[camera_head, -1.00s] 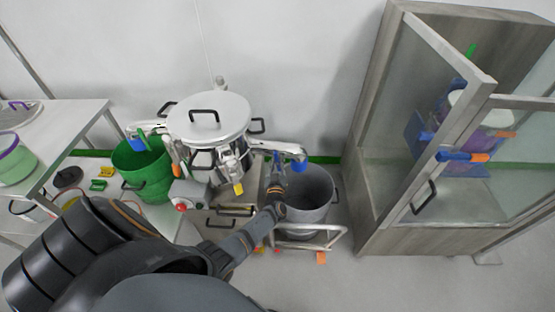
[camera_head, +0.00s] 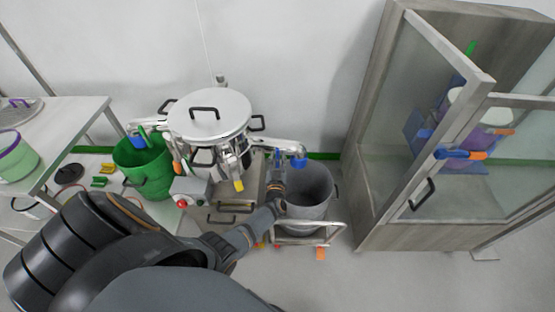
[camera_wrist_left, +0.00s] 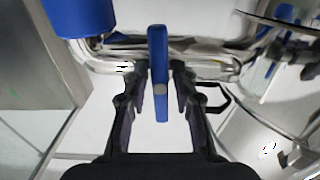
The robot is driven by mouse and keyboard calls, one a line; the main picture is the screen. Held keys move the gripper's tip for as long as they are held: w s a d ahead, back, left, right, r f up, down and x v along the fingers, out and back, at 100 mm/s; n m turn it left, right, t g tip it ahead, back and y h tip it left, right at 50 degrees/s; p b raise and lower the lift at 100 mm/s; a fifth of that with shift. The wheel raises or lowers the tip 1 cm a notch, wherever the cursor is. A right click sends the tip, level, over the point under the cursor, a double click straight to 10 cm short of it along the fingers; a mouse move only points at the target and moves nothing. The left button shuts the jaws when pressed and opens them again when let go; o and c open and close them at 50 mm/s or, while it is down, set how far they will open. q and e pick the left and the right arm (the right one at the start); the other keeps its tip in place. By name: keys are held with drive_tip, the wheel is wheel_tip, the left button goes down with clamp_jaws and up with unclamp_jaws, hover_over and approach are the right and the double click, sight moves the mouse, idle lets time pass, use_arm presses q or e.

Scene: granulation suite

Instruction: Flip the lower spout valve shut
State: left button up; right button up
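The spout valve's blue lever (camera_wrist_left: 158,65) stands upright in the left wrist view, in front of a shiny metal pipe. A small bit of blue beside my gripper shows in the head view. My left gripper (camera_wrist_left: 159,88) has one dark finger on each side of the lever, with narrow gaps visible, so it is open around it. In the head view my left gripper (camera_head: 276,172) is at the right spout of the lidded steel vessel (camera_head: 208,120), above the grey bucket's left rim. My right gripper is in neither view.
The grey bucket (camera_head: 313,187) stands on a low cart below the spout. A blue-capped pipe end (camera_head: 298,161) is just right of my gripper. A green bucket (camera_head: 146,170) stands left of the vessel. A glass-doored cabinet (camera_head: 365,190) bounds the right.

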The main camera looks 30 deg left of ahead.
use_arm(q)
drive_tip(key=shift+o, duration=0.8)
drive_tip(key=shift+s+d+f, duration=0.1)
drive_tip(key=shift+s+d, duration=0.05)
drive_tip(key=shift+s, duration=0.05)
drive_tip(key=v, duration=1.1)
drive_tip(key=shift+s+d, duration=0.2)
